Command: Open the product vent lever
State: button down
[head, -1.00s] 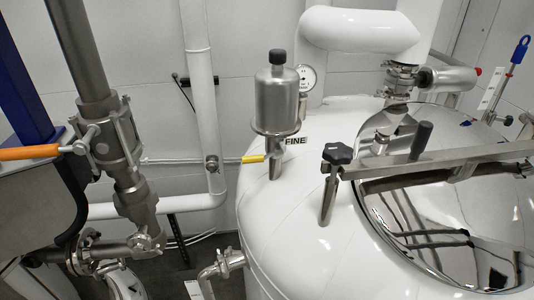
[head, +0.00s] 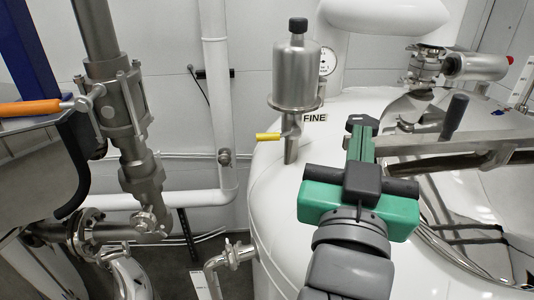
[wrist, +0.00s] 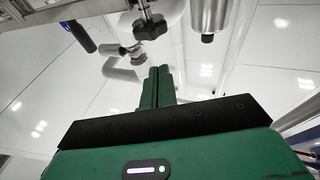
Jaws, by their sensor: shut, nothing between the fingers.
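A short yellow lever (head: 268,137) sits on the thin valve pipe below a steel canister (head: 297,75) with a black cap, on top of the white tank (head: 278,205). The lever points left, roughly level. My green gripper (head: 362,122) is to the right of the lever and apart from it, with its fingers together and empty. In the wrist view the shut fingers (wrist: 158,72) point up toward the ceiling, and the black-capped canister (wrist: 208,14) shows at the upper right. The lever cannot be made out in the wrist view.
A steel bar with a black handle (head: 454,115) crosses the tank lid at right, close to my gripper. A black star knob (wrist: 150,27) shows in the wrist view. An orange lever (head: 30,108) sits on steel piping at left. A gauge (head: 328,61) stands behind the canister.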

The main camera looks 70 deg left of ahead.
jog(key=s+a+f+n+g+y+b, duration=0.1)
jog(key=s+a+f+n+g+y, duration=0.1)
jog(key=s+a+f+n+g, duration=0.2)
jog(key=s+a+f+g, duration=0.1)
jog(key=s+a+g, duration=0.2)
jog(key=a, duration=0.3)
jog(key=shift+s+a+f+g+b, duration=0.15)
jog(key=shift+s+f+g+b, duration=0.1)
jog(key=shift+g+b, duration=0.2)
jog(key=r+p, duration=0.2)
jog(key=p, duration=0.1)
send_over(279, 135)
jog(key=s, duration=0.3)
jog(key=shift+d+f, duration=0.25)
jog(key=shift+f, duration=0.9)
jog(key=shift+d+f, duration=0.25)
jog(key=shift+f, duration=0.85)
jog(key=shift+f+n, duration=0.1)
jog(key=shift+n, duration=0.2)
jog(key=shift+s+f+n+b, duration=0.15)
jog(key=shift+n+b, duration=0.15)
jog(key=shift+b, duration=0.15)
